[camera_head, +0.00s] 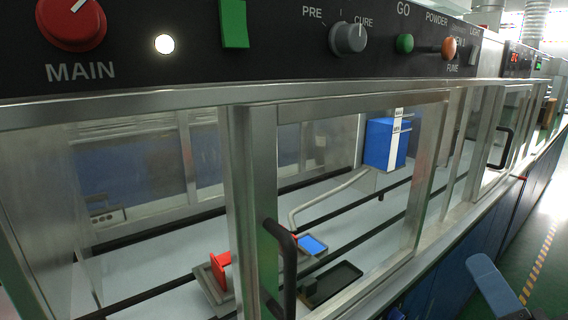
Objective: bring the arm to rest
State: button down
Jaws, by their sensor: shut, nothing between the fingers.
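A bluish-grey part of my arm (495,287) shows at the bottom right, in front of the cabinets and over the floor. It stands clear of the glazed enclosure, to the right of it. The rest of the arm is outside the picture. My gripper is not in view, so its fingers cannot be seen.
The sliding door (340,195) has a black handle (282,270). Behind the glass are a blue box (384,145), a red part (221,272) and a dark tray (333,282). The control panel (290,55) runs above. Open floor (535,225) lies at right.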

jog(key=s+f+n+g+h, duration=0.1)
jog(key=s+f+n+g, duration=0.25)
jog(key=s+f, duration=0.95)
jog(key=s+a+f+n+g, duration=0.1)
jog(key=s+n, duration=0.1)
jog(key=s, duration=0.7)
jog(key=s+a+f+n+g, duration=0.1)
jog(key=s+n+g, duration=0.1)
jog(key=s, duration=0.7)
jog(key=shift+a+f+n, duration=0.35)
jog(key=shift+a+n, duration=0.05)
jog(key=shift+n, duration=0.45)
